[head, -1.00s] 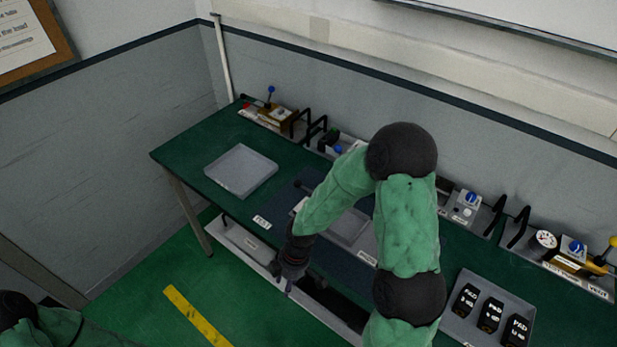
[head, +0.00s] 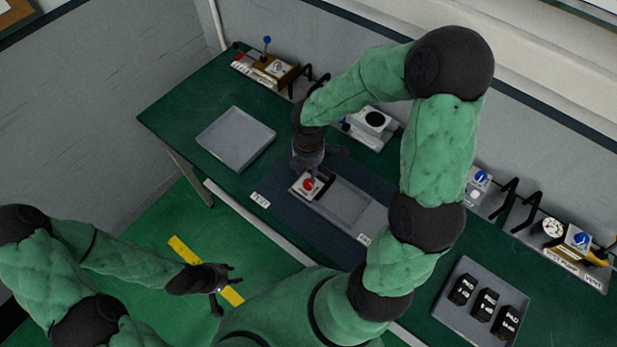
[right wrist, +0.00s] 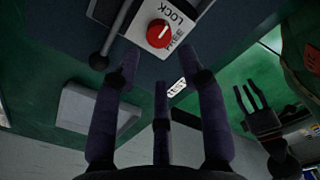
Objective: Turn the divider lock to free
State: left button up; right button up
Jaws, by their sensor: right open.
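The divider lock is a red round knob (right wrist: 159,33) on a white plate lettered LOCK and FREE, in the right wrist view. A short white mark on the knob slants to the upper right; I cannot tell surely which word it points to. In the head view the red knob (head: 309,185) sits at the left end of a grey tray fixture (head: 345,205). My right gripper (head: 318,165) is open just above and behind the knob; its spread fingers (right wrist: 163,75) do not touch it. My left gripper (head: 226,281) is open and empty, off the bench's front.
A grey empty tray (head: 236,138) lies left on the green bench. A tray with several black pads (head: 484,305) lies right. Control boxes with levers and knobs line the back, including a blue-knobbed one (head: 265,65). A dark bar handle (right wrist: 108,45) stands beside the lock plate.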

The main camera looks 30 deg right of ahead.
aim_at(308, 183)
notch_tip(308, 183, down, 7)
jog(key=shift+w+f+b, duration=0.1)
jog(key=shift+f+b, duration=0.1)
jog(key=shift+b, duration=0.65)
grip_shut()
